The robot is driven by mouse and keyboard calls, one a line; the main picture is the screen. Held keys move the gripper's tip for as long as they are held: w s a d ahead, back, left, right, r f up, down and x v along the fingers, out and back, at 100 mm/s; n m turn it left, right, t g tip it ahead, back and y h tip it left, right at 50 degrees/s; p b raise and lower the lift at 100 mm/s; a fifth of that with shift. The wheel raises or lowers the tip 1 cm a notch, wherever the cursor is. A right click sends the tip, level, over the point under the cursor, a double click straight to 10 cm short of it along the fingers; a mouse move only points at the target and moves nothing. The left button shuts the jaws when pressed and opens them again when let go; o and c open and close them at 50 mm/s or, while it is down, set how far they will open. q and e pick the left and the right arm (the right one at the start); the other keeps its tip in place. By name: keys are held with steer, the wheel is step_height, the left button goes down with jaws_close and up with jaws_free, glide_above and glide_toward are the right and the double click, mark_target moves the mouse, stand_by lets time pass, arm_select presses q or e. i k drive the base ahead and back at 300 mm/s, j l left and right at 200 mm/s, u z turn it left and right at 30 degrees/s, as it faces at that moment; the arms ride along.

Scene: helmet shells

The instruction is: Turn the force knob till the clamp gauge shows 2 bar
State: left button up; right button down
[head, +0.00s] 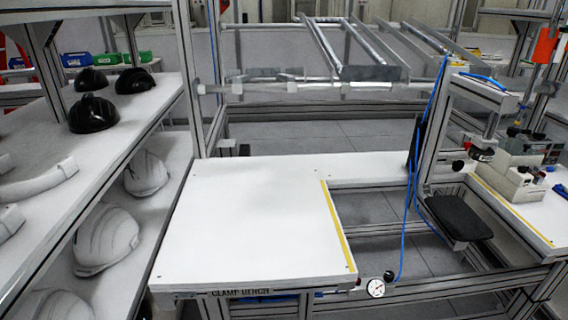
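A small round clamp gauge (376,288) with a white face and dark rim hangs at the front right corner of the white bench (250,225) marked "CLAMP BENCH". Its needle and scale are too small to read. A small black knob (388,275) sits just above and to the right of the gauge; it may be the force knob, but I cannot tell for sure. A blue hose (404,235) runs up from beside them. Neither of my grippers shows in the head view.
A shelf rack (150,105) at left holds black helmet shells (93,113) above and white ones (105,238) below. A side table (510,205) with grey devices and a black pad (458,217) stand at right. The bench top is clear.

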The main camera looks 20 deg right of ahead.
mark_target(389, 275)
steer(key=z, duration=1.25)
